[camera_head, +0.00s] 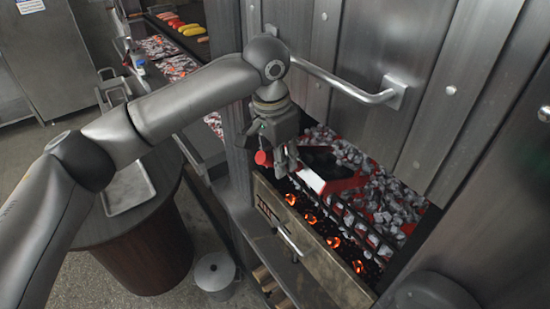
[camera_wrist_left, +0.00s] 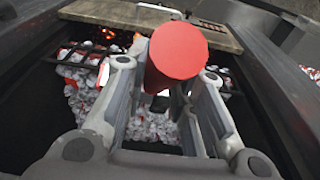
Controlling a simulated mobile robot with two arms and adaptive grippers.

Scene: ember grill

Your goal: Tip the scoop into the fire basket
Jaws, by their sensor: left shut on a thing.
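My left gripper (camera_head: 283,158) is at the front left of the fire opening, shut on the scoop's handle. The handle's round red end (camera_head: 261,157) sticks out toward the front. It also shows in the left wrist view as a red cylinder (camera_wrist_left: 181,55) between the fingers (camera_wrist_left: 165,84). A dark pan-like part (camera_head: 324,162) lies beyond the gripper; the scoop's tilt and contents cannot be made out. The fire basket (camera_head: 362,225) has dark bars along its front, with grey-white coals (camera_head: 391,198) and red glow behind them. My right gripper is not in view.
A ledge with a metal handle (camera_head: 291,242) runs in front of glowing embers. A bar handle (camera_head: 345,82) juts from the steel wall above. A round table (camera_head: 150,235) with a metal tray (camera_head: 128,189) stands left, beside a lidded pot (camera_head: 214,272).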

